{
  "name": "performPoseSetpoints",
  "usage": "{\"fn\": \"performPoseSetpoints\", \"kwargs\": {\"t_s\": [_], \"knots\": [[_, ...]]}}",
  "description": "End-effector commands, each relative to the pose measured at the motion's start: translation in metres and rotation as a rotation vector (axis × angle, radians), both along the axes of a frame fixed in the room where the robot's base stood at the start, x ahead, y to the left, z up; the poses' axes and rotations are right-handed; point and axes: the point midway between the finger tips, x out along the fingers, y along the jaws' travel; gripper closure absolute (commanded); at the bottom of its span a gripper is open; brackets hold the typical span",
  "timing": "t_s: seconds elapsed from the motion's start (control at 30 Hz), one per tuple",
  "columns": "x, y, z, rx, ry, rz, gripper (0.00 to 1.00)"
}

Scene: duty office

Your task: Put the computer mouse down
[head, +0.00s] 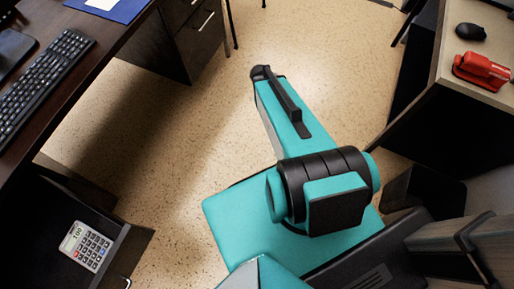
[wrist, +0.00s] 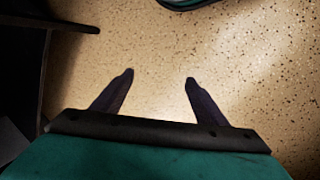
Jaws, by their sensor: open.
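A black computer mouse (head: 471,32) lies on the light-topped desk (head: 452,62) at the upper right of the head view. My gripper shows in the wrist view (wrist: 160,78) with its two dark fingers spread wide apart. Nothing is between the fingers; only speckled floor shows beyond them. In the head view my teal arm is over the floor in the middle, well away from the mouse, and the gripper's fingers cannot be made out there.
A red stapler-like object (head: 482,71) lies beside the mouse. A dark desk on the left bears a keyboard (head: 44,84). An open drawer (head: 122,255) at the lower left holds a calculator (head: 86,246). A dark bin (head: 424,190) stands at right. The middle floor is clear.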

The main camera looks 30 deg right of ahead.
Motion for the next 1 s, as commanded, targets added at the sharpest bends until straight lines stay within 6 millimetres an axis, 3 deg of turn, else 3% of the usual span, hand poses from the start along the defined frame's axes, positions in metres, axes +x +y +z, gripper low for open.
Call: {"fn": "performPoseSetpoints", "kwargs": {"t_s": [0.1, 0.3, 0.5, 0.67, 1.0], "knots": [[-0.026, 0.047, -0.025, 0.094, 0.056, 0.099, 0.33], [-0.073, 0.115, -0.057, 0.248, 0.143, 0.25, 0.33], [-0.114, 0.159, -0.076, 0.359, 0.203, 0.357, 0.33], [-0.126, 0.171, -0.081, 0.394, 0.219, 0.388, 0.33], [-0.126, 0.172, -0.081, 0.396, 0.22, 0.39, 0.33]]}}
